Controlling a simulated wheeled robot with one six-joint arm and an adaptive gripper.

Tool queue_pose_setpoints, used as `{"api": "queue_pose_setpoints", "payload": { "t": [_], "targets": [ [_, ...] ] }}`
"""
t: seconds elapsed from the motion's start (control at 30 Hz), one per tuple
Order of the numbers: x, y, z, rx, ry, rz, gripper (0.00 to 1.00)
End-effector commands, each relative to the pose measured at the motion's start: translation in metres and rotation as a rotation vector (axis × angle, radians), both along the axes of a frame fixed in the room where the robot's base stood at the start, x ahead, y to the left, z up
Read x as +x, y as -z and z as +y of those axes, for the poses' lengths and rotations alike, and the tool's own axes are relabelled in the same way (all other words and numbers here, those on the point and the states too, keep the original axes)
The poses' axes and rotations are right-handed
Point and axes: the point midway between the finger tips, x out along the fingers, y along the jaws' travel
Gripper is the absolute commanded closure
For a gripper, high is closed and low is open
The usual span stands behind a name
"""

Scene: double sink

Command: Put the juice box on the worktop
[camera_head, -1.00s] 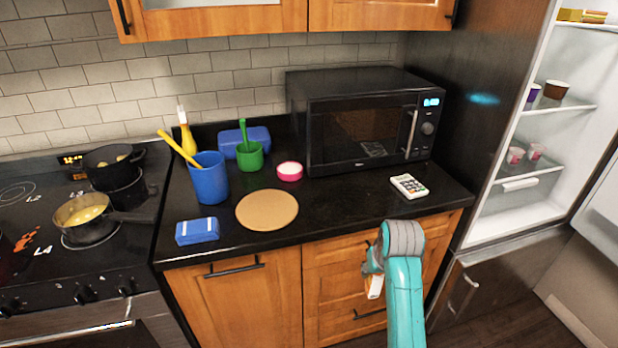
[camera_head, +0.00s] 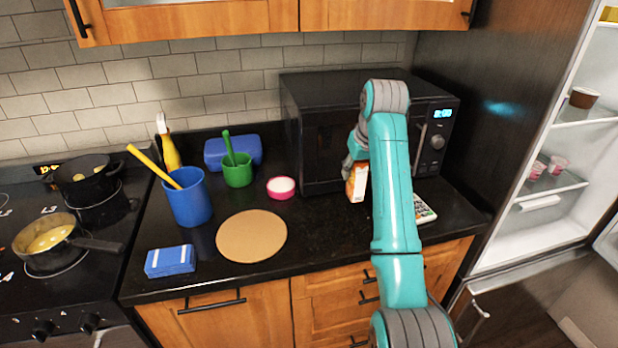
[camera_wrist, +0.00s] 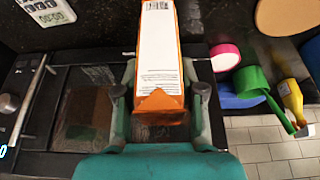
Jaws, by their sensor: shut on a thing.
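The juice box (camera_head: 357,182) is orange and white and is held in front of the microwave, above the black worktop (camera_head: 305,237). My gripper (camera_wrist: 160,98) is shut on it, one finger on each side, in the wrist view. There the juice box (camera_wrist: 159,58) shows a white printed face with a barcode and orange edges. In the head view my arm hides the gripper in part. I cannot tell whether the lower end of the box touches the worktop.
The microwave (camera_head: 318,158) stands close behind the box. A white calculator-like device (camera_head: 425,208) lies right of it, partly behind my arm. A pink-rimmed tub (camera_head: 281,187), round board (camera_head: 251,236), blue cup (camera_head: 189,199) and blue box (camera_head: 170,261) are to the left. Bare worktop lies between board and arm.

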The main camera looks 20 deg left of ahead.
Motion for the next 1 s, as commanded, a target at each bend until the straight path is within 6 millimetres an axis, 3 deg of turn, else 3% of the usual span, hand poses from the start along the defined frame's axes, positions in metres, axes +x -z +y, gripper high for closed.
{"api": "queue_pose_setpoints", "payload": {
  "t": [0.17, 0.43, 0.83, 1.0],
  "targets": [
    [0.0, 0.007, 0.001, 0.0, -0.001, 0.0, 1.0],
    [0.0, 0.051, 0.0, -0.001, 0.0, 0.001, 1.0],
    [0.0, 0.095, 0.0, 0.0, 0.0, 0.001, 1.0],
    [0.0, 0.099, 0.0, 0.002, 0.0, -0.002, 1.0]
  ]
}}
